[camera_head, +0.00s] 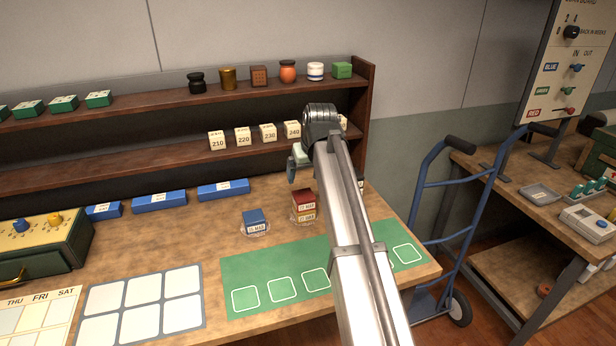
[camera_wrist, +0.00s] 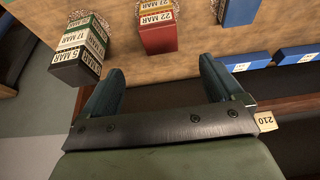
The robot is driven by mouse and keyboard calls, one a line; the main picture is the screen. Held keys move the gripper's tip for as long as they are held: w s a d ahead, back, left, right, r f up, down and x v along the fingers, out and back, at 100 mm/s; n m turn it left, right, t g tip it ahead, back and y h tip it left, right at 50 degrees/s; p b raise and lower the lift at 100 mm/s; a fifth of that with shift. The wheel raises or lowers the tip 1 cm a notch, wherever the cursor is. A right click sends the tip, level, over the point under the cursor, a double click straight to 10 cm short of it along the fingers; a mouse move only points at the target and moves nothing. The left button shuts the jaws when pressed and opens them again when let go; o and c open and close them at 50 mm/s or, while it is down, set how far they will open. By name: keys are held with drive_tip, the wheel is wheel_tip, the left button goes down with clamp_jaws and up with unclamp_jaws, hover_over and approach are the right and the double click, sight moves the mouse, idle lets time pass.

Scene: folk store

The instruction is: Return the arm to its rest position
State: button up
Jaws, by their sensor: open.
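My arm reaches over the wooden workbench (camera_head: 215,240) in the head view. Its gripper (camera_head: 298,162) is in front of the shelves, partly hidden by the arm. In the wrist view the two fingers of my gripper (camera_wrist: 158,88) stand wide apart, with nothing held between them. The red stack also shows in the head view (camera_head: 303,197), beside a blue block (camera_head: 255,216).
The two-tier shelf (camera_head: 110,165) behind holds jars and numbered blocks. Several blue boxes (camera_head: 158,201) lie along the bench back. A green mat (camera_head: 240,275) with outlined squares lies in front, partly under my arm. A blue hand truck (camera_head: 455,200) stands right of the bench.

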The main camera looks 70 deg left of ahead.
idle(0.5)
